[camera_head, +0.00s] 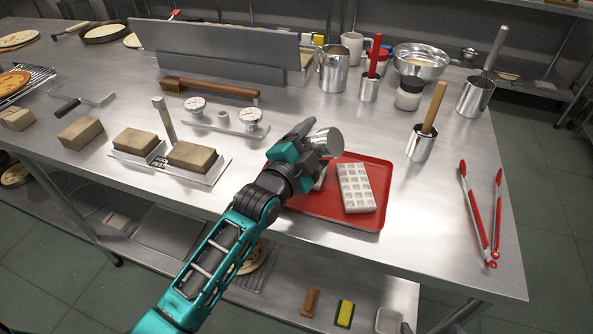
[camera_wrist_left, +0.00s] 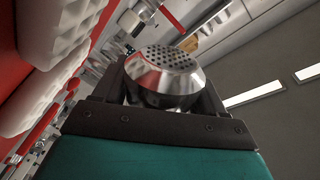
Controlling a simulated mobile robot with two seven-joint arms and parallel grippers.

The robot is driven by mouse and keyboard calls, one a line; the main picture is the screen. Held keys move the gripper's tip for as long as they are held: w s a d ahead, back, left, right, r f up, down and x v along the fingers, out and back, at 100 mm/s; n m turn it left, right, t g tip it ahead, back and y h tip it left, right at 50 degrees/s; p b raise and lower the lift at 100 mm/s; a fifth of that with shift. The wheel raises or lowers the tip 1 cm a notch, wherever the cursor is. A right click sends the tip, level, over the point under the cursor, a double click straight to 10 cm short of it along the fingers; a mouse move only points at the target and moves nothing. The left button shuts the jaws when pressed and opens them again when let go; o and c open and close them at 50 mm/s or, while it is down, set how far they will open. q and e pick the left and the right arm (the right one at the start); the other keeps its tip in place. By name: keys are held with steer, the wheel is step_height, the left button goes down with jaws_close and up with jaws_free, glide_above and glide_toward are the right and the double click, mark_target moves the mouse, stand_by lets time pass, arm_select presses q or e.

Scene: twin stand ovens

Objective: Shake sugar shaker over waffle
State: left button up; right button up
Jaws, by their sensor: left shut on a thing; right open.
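The sugar shaker (camera_head: 327,141) is a shiny metal cylinder, held tilted above the back left part of the red tray (camera_head: 332,212). My left gripper (camera_head: 308,148) is shut on it and hides part of its body. In the left wrist view the shaker's domed lid with many holes (camera_wrist_left: 168,64) shows between the two dark fingers of the left gripper (camera_wrist_left: 160,98). The pale waffle (camera_head: 357,188) lies on the tray, right of and below the shaker in the head view. It also shows at the upper left of the left wrist view (camera_wrist_left: 52,32). My right gripper is not seen.
Red-handled tongs (camera_head: 480,215) lie at the right table edge. A jar (camera_head: 409,93) and a steel pitcher (camera_head: 332,70) stand behind. Sharpening stones (camera_head: 192,156) lie left. The table between tray and tongs is clear.

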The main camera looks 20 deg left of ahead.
arm_select(q)
steer(key=shift+t, duration=0.3)
steer(key=r, duration=0.5)
steer(key=shift+w, duration=0.2)
steer(key=shift+s+f, duration=0.1)
steer(key=shift+f, duration=1.9)
steer(key=shift+r, duration=0.1)
step_height(320, 180, up, 4)
steer(key=shift+f, duration=0.1)
step_height(320, 180, down, 4)
steer(key=shift+r, duration=1.6)
step_height(320, 180, down, 3)
steer(key=shift+f, duration=0.2)
steer(key=shift+r, duration=1.7)
steer(key=shift+f, duration=1.7)
steer(key=shift+r, duration=0.2)
